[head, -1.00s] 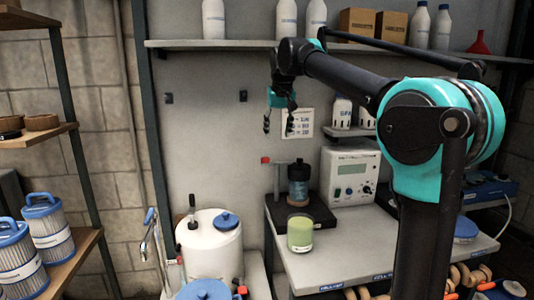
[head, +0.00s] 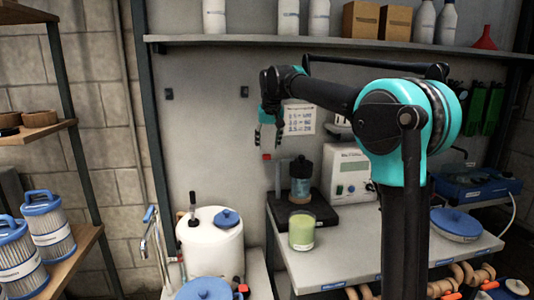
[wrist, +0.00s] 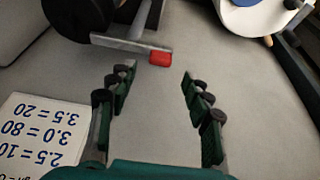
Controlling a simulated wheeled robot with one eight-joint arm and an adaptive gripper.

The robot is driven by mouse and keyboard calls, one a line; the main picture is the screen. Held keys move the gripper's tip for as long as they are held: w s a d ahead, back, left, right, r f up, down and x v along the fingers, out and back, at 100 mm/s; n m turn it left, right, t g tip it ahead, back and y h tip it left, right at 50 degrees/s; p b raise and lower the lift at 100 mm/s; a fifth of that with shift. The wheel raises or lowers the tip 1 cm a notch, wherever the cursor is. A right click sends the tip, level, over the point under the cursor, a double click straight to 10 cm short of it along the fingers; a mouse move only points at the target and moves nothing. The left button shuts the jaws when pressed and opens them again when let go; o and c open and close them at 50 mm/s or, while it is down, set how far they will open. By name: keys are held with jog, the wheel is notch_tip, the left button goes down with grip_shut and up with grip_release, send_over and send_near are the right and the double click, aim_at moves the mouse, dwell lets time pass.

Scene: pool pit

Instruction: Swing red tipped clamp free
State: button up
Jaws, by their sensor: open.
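The red-tipped clamp is a grey metal bar with a red end (head: 266,157) on an upright rod (head: 278,180), beside a dark-capped bottle (head: 301,178). In the wrist view its bar (wrist: 120,43) crosses the rod, and the red tip (wrist: 160,58) points right. A round black part, seemingly the bottle's cap, lies partly behind the bar. My gripper (head: 268,141) hangs fingers down just above the red tip. In the wrist view my gripper (wrist: 158,72) is open, the red tip just beyond and between its fingertips, apparently touching neither.
The bottle stands on a black base (head: 316,212) on the bench (head: 340,262). A green jar (head: 301,230) stands in front and a white meter (head: 348,172) to the right. A white tank (head: 211,245) is at left. A paper sign (head: 299,118) hangs on the wall behind.

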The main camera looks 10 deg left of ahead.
aim_at(267, 155)
jog(key=shift+x, duration=2.4)
jog(key=shift+r, duration=0.1)
grip_shut()
